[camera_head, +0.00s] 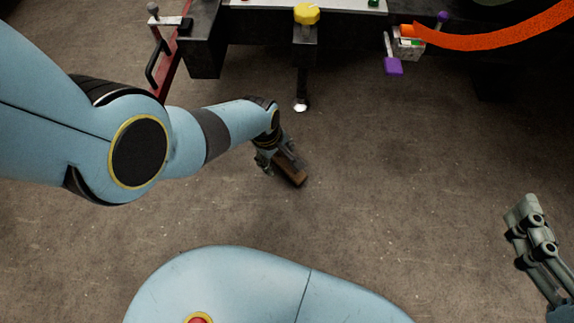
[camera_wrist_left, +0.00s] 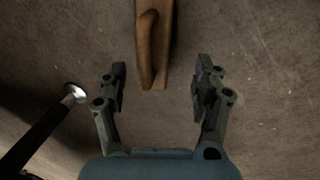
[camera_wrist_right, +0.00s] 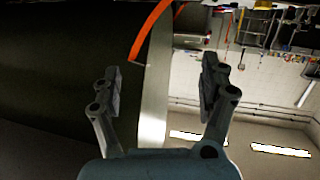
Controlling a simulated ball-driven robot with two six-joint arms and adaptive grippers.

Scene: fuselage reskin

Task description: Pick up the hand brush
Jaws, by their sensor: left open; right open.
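The hand brush (camera_wrist_left: 154,45) is a brown wooden piece on the concrete floor, seen in the left wrist view at the top centre. In the head view its brown end (camera_head: 294,176) shows just beyond my left gripper (camera_head: 276,163), which partly hides it. My left gripper also shows in the left wrist view (camera_wrist_left: 162,88). Its two fingers are open and apart, with the near end of the brush between and slightly beyond the fingertips, not visibly touched. My right gripper (camera_head: 522,222) is at the right edge of the head view. It is open and empty in the right wrist view (camera_wrist_right: 160,85).
A dark workbench edge (camera_head: 345,25) runs along the top, with a yellow knob (camera_head: 306,13) and a purple-handled tool (camera_head: 393,66). A dark post with a white foot (camera_head: 300,106) stands beyond the brush. An orange strip (camera_head: 500,38) hangs at upper right. The floor to the right is clear.

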